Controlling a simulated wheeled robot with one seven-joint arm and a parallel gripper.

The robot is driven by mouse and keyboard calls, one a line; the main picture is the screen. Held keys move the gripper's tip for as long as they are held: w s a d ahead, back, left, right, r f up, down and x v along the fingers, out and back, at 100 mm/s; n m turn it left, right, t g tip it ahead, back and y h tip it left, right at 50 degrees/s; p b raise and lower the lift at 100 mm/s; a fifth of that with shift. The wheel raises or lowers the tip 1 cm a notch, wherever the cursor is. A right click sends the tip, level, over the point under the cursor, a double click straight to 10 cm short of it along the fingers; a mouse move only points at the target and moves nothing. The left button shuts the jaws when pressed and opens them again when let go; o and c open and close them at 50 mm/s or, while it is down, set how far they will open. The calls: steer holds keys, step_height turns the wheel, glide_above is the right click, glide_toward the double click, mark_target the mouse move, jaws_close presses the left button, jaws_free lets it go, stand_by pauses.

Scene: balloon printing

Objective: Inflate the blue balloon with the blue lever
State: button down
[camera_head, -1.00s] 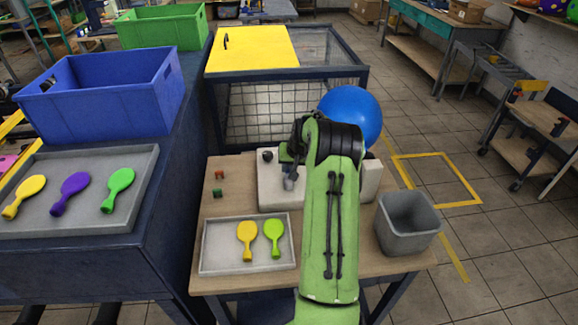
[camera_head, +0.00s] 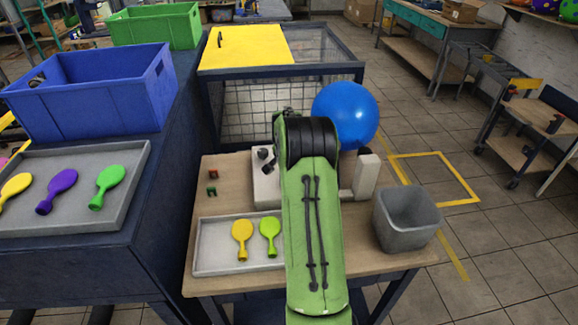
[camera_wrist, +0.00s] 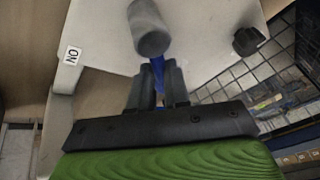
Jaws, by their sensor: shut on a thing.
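The blue balloon (camera_head: 345,113) is large, round and inflated. It is behind the right part of the white machine (camera_head: 266,185), in front of the cage. Its neck is hidden in the head view. In the wrist view, my gripper (camera_wrist: 158,82) is shut on a narrow blue piece, which looks like the blue lever (camera_wrist: 157,66), below a grey cylinder (camera_wrist: 151,42). The fingers cover most of the blue piece. In the head view, my arm hides the middle of the machine and most of the gripper.
A tray (camera_head: 215,262) with a yellow balloon (camera_head: 242,238) and a green balloon (camera_head: 270,236) lies left of my arm. A grey bin (camera_head: 408,220) stands at the right. Blue (camera_head: 90,105) and green (camera_head: 157,27) crates are on the left table. A wire cage (camera_head: 250,110) stands behind.

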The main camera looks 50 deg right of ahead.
steer(key=m+g, duration=0.1)
steer(key=m, duration=0.1)
steer(key=s+m, duration=0.1)
steer(key=m, duration=0.1)
steer(key=shift+s+a+m+g+h+b, duration=0.15)
steer(key=shift+m+g+h+b, duration=0.15)
steer(key=shift+g+h+b, duration=0.1)
steer(key=m, duration=0.2)
steer(key=s+m+g, duration=0.1)
steer(key=a+m+g, duration=0.1)
steer(key=m, duration=0.1)
steer(key=shift+s+m, duration=0.15)
steer(key=shift+m, duration=0.15)
steer(key=shift+s+g, duration=0.1)
steer(key=shift+g, duration=0.2)
steer(key=c, duration=1.1)
jaws_free()
steer(key=p+v, duration=0.3)
steer(key=v, duration=1.2)
steer(key=shift+a+r+p, duration=0.15)
steer(key=shift+r+p, duration=0.15)
steer(key=shift+r, duration=0.05)
